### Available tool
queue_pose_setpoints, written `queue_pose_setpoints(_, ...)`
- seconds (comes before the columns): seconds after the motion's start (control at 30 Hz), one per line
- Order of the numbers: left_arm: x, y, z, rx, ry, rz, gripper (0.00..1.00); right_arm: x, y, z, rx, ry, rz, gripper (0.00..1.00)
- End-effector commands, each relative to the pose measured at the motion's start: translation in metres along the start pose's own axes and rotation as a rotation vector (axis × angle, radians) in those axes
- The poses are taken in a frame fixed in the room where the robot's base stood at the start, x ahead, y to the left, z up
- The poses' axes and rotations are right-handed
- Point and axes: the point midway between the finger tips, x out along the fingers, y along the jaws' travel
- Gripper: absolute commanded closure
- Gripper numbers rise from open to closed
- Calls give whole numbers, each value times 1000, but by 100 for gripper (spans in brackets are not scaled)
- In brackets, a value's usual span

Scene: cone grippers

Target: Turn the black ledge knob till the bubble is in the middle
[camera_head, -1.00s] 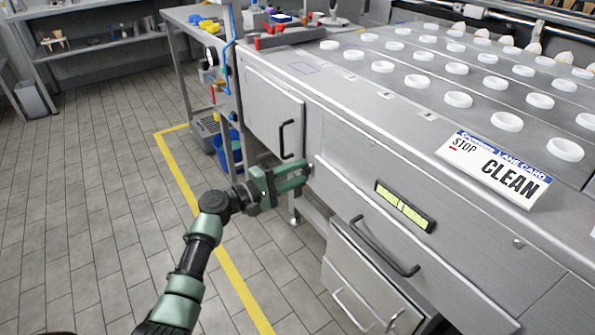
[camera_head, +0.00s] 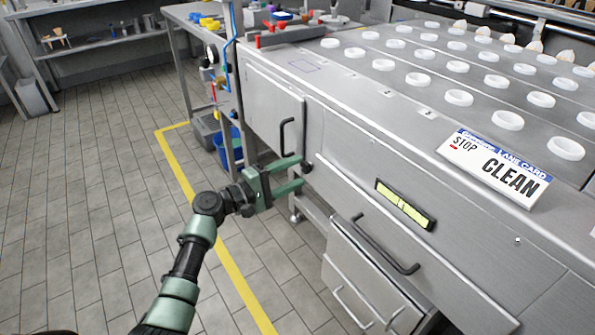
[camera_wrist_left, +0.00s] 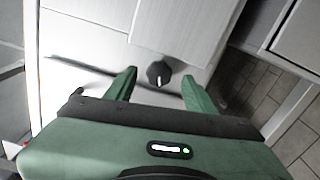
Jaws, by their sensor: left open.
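The black ledge knob (camera_head: 308,167) sits on the front of the steel machine. In the left wrist view the knob (camera_wrist_left: 158,74) shows a white mark and lies between my finger ends, with clear gaps on both sides. My left gripper (camera_head: 301,173) is open at the knob, its green fingers spread; they also show in the left wrist view (camera_wrist_left: 159,84). The bubble level (camera_head: 405,204), a yellow-green vial in a black frame, is on the machine front to the right. The bubble's exact place is too small to tell. My right gripper is not in view.
A drawer handle (camera_head: 384,246) and a door handle (camera_head: 286,137) stick out of the machine front. A lane card (camera_head: 494,166) and several white rings lie on top. A blue bucket (camera_head: 228,147) stands behind the gripper. The tiled floor at left is clear.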

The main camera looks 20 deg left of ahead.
Motion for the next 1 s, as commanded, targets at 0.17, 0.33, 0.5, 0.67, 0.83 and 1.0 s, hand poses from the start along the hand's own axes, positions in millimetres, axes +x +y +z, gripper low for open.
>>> queue_pose_setpoints(0.17, -33, 0, 0, 1, 1, -3, 46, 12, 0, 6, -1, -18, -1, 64)
queue_pose_setpoints(0.33, -55, -1, 0, -1, 0, -2, 46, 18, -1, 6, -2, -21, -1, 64)
queue_pose_setpoints(0.5, -63, 0, 0, -1, -1, -1, 46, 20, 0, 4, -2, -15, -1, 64)
queue_pose_setpoints(0.67, -63, 0, 0, -1, -1, -1, 46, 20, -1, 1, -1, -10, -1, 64)
queue_pose_setpoints(0.83, -62, 0, 0, -1, -1, -1, 46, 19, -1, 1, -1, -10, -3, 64)
queue_pose_setpoints(1.0, -63, -9, 6, 18, -8, -26, 46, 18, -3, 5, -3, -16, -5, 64)
